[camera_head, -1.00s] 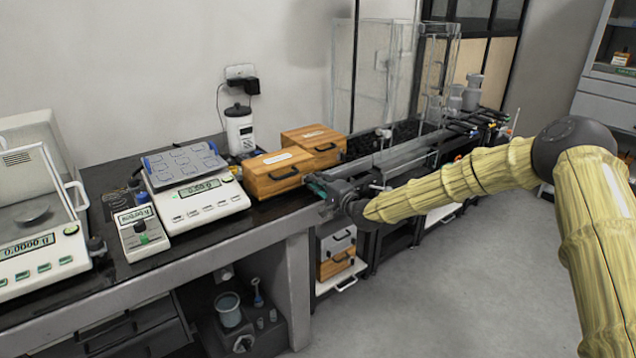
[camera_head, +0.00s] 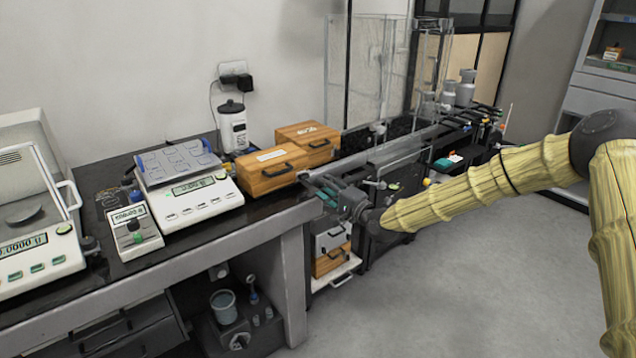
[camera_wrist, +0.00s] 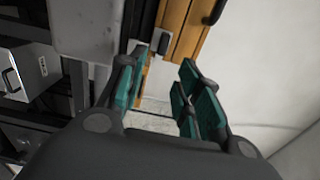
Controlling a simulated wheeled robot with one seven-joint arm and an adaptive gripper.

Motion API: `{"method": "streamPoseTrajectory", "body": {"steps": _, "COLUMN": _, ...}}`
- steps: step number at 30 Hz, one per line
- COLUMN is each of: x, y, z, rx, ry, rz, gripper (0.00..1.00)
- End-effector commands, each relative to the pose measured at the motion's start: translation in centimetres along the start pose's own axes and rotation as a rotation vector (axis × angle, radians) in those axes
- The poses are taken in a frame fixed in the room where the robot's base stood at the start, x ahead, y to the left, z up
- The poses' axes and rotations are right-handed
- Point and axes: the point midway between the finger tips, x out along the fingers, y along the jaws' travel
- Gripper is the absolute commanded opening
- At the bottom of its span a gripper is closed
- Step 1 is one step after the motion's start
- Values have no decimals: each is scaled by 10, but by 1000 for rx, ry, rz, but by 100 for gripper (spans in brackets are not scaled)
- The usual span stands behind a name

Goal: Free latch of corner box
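A wooden box (camera_head: 265,175) with a dark handle and a pale label lies near the table corner. A second wooden box (camera_head: 310,148) stands just behind it. My gripper (camera_head: 318,190) is right of the front box, by the table's end. In the wrist view an orange wooden box (camera_wrist: 182,28) with a dark handle shows at the top. A small grey piece (camera_wrist: 162,41), possibly its latch, is at the box's lower left edge. My gripper (camera_wrist: 158,88) is open there, its teal pads apart, with nothing clearly held between them. Which wooden box the wrist view shows is unclear.
The scale (camera_head: 195,200) and a white bottle (camera_head: 232,128) stand left of the boxes. A long dark bench with rails (camera_head: 390,150) runs behind my gripper. Under the table are a shelf (camera_head: 335,278) with smaller boxes and a bucket (camera_head: 224,306). Floor at right is free.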

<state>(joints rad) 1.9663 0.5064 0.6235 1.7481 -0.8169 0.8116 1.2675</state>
Motion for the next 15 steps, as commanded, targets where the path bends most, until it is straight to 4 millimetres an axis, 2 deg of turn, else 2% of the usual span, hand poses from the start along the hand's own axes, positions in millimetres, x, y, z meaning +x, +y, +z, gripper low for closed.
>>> {"method": "streamPoseTrajectory", "body": {"steps": 3, "x": -20, "y": -1, "z": -1, "rx": 2, "ry": 2, "rz": -1, "gripper": 34}}
{"method": "streamPoseTrajectory", "body": {"steps": 6, "x": -32, "y": 0, "z": -1, "rx": 1, "ry": 2, "rz": 0, "gripper": 34}}
{"method": "streamPoseTrajectory", "body": {"steps": 15, "x": -46, "y": 0, "z": 0, "rx": 1, "ry": 1, "rz": 0, "gripper": 34}}
